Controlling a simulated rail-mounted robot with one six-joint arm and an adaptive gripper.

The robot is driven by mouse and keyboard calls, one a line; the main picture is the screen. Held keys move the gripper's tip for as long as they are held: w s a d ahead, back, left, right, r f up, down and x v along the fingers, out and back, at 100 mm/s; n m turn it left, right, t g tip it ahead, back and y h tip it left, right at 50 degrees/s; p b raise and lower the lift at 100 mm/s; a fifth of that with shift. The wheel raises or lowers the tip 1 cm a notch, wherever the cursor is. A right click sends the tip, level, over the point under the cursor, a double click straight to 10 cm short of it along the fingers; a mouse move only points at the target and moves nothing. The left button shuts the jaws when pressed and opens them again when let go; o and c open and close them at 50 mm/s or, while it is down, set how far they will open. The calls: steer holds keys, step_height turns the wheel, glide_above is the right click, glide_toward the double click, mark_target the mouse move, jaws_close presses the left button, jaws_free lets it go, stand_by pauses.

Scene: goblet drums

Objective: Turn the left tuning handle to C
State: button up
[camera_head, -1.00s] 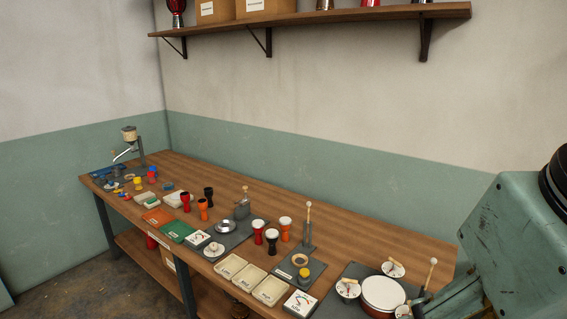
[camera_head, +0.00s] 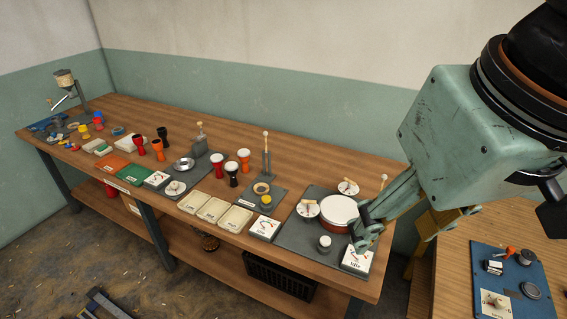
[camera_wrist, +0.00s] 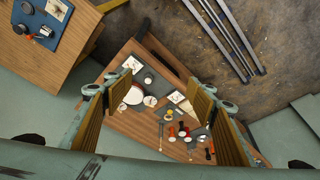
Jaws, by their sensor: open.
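A white-topped drum (camera_head: 339,209) with a reddish-brown side sits on a dark grey panel at the right end of the long bench. A small round white dial (camera_head: 308,208) stands at its left, and another dial (camera_head: 348,187) stands behind it. I cannot read their letters. My gripper (camera_head: 400,224) is high in front of the bench's right end and overlaps the drum's right edge in the head view. In the wrist view my gripper (camera_wrist: 163,88) has its fingers wide apart with nothing between them. The drum (camera_wrist: 134,95) shows far below, between the fingers.
A knob (camera_head: 324,242) and a card (camera_head: 357,258) stand at the panel's front. Another card (camera_head: 264,227), cream trays (camera_head: 212,209) and small goblet drums (camera_head: 232,173) are further left. A second table with a blue board (camera_head: 511,279) is at the right. Metal bars (camera_wrist: 225,38) lie on the floor.

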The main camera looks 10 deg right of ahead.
steer(key=shift+w+r, duration=0.15)
steer(key=shift+w, duration=0.1)
steer(key=c, duration=0.8)
steer(key=shift+w+r+n, duration=0.2)
steer(key=shift+w+n, duration=0.1)
steer(key=shift+w, duration=0.35)
steer(key=shift+c, duration=1.1)
steer(key=n+g+p, duration=0.5)
steer(key=n+p, duration=0.8)
steer(key=n, duration=0.1)
glide_above(303, 201)
steer(key=w, duration=0.1)
step_height(303, 201, down, 26)
steer(key=shift+w+d, duration=0.15)
steer(key=shift+d, duration=0.1)
steer(key=shift+f, duration=0.1)
steer(key=shift+s+a+f+p, duration=0.1)
steer(key=shift+s+f+p, duration=0.15)
steer(key=shift+f, duration=3.15)
steer(key=shift+s+a+f+p, duration=0.1)
steer(key=shift+s+f, duration=0.1)
steer(key=shift+f, duration=3.15)
